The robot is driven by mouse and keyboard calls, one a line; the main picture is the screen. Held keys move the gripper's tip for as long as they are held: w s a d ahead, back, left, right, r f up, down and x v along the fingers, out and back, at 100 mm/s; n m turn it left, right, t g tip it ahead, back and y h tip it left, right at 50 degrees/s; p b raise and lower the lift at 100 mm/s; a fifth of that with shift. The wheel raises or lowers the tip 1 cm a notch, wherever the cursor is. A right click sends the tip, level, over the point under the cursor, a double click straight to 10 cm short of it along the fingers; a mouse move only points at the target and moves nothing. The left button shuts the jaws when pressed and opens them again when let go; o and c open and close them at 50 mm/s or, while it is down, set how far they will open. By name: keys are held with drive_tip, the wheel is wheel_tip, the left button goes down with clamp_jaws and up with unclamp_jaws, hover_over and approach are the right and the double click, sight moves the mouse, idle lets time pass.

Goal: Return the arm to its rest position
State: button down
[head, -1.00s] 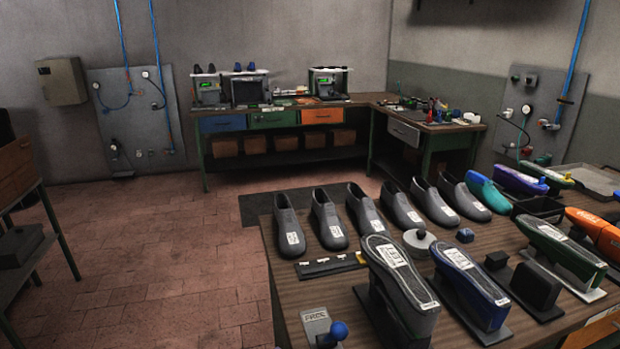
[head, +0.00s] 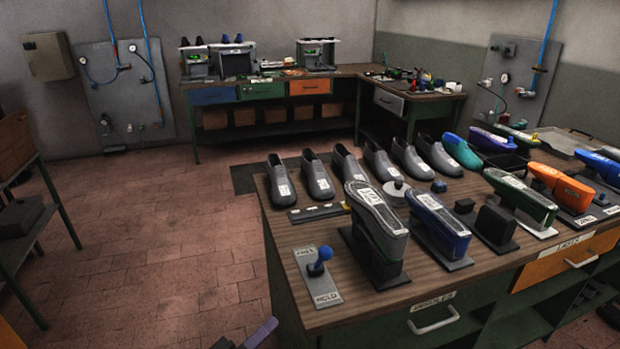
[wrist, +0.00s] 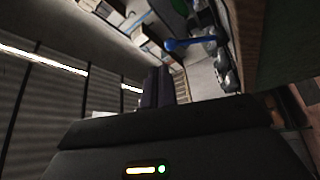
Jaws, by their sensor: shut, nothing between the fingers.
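My gripper (wrist: 158,88) shows in the wrist view as two dark purple fingers side by side, shut with nothing between them. It is clear of the workbench things. In the head view a dark purple piece at the bottom edge looks like part of my arm's end; most of the arm is out of that view. A blue ball-topped lever (head: 320,262) stands on a grey plate marked HOLD at the near left corner of the workbench (head: 300,222). A blue shape, probably this lever (wrist: 190,43), shows beyond the fingers in the wrist view.
Grey shoes (head: 320,178) stand in a row on the workbench, with upturned shoes on stands (head: 375,222) nearer. A drawer (head: 565,258) and open shelves are in its front. A dark rack (head: 30,225) stands at left. The tiled floor (head: 160,240) between them is clear.

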drive_tip(key=s+d+f+m+g+y+p, duration=0.1)
drive_tip(key=s+d+f+g+y+p, duration=0.15)
drive_tip(key=d+g, duration=0.6)
drive_tip(key=s+d+f+m+g+y+p, duration=0.1)
drive_tip(key=d+m+g+y+p, duration=0.2)
drive_tip(key=d+g, duration=0.55)
drive_tip(key=w+d+r+t+y+p, duration=0.1)
drive_tip(key=d+r+t+y+p, duration=0.2)
drive_tip(key=d+r+t+y, duration=0.2)
drive_tip(key=shift+d+r+m+y+p, duration=0.4)
drive_tip(key=shift+d+r+y, duration=0.35)
drive_tip(key=shift+r+y, duration=1.3)
drive_tip(key=shift+r, duration=0.2)
